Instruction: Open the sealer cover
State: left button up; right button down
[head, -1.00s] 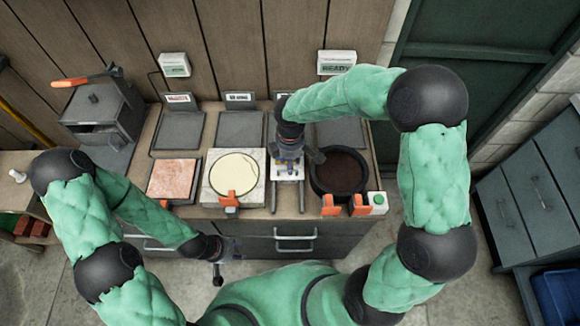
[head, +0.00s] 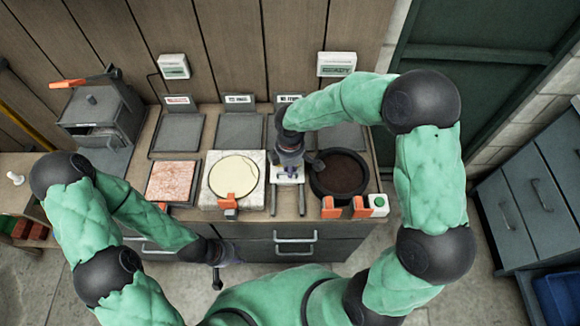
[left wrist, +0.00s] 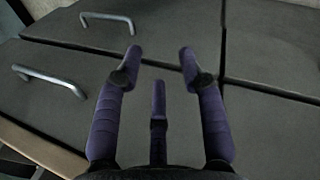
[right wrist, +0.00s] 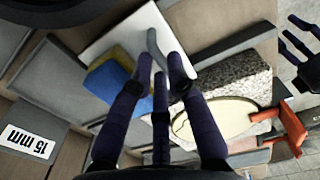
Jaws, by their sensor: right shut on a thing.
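My right gripper (head: 290,168) is over a white tray (head: 284,180) on the bench. In the right wrist view its fingers (right wrist: 160,62) are closed around a thin curved grey handle (right wrist: 156,42). What the handle joins is hidden by the fingers, and I cannot tell which part is the sealer cover. My left gripper (head: 218,272) hangs in front of the bench drawers. In the left wrist view its fingers (left wrist: 160,58) are apart and empty.
The tray stands between a round cream disc (head: 234,176) on a speckled slab and a black bowl (head: 343,174) of dark material. A pink slab (head: 173,180) lies further left. Orange clamps (head: 330,208) and a green button (head: 378,201) line the front edge. Dark panels (head: 178,133) lie behind.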

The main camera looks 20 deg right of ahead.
jog(key=s+a, duration=0.1)
jog(key=s, duration=0.2)
jog(key=s+a, duration=0.1)
jog(key=s, duration=0.6)
jog(key=shift+a+p, duration=0.4)
jog(key=c, duration=1.2)
grip_release()
jog(key=shift+w, duration=0.1)
jog(key=shift+r, duration=0.1)
notch_tip(320, 180, up, 12)
jog(key=shift+f, duration=0.1)
